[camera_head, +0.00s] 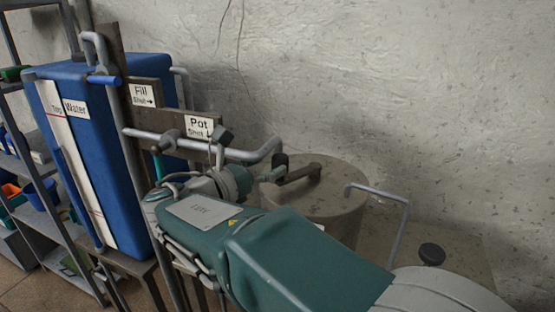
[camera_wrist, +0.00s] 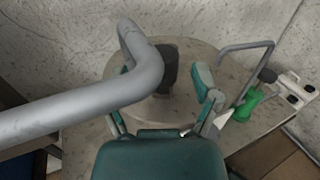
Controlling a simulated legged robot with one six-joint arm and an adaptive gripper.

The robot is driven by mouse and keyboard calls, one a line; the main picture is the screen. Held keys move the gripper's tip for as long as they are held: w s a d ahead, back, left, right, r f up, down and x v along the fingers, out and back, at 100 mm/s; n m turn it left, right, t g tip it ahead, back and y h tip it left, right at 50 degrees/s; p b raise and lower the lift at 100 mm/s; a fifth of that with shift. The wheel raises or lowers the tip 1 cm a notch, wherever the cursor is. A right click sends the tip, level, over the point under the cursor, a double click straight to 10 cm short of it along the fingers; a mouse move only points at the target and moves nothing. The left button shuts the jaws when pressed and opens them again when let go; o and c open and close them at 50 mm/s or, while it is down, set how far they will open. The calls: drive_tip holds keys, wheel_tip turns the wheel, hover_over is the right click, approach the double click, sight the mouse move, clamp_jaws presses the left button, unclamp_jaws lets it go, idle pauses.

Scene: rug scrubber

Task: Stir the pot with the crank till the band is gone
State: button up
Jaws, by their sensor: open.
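The pot (camera_head: 345,208) is a round, stone-coloured drum near the wall; its top also shows in the wrist view (camera_wrist: 195,57). A bent grey pipe (camera_wrist: 95,100) hides part of the left finger and the pot. In the head view my arm covers the pot's lower front. No band can be made out.
A blue water tank (camera_head: 105,150) and a post with "Fill" (camera_head: 142,95) and "Pot" (camera_head: 200,127) signs stand left. A thin bent bar (camera_head: 385,190) rises right of the pot. The wall is close behind.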

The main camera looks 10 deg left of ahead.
sight(273, 162)
drive_tip(key=shift+x, duration=1.7)
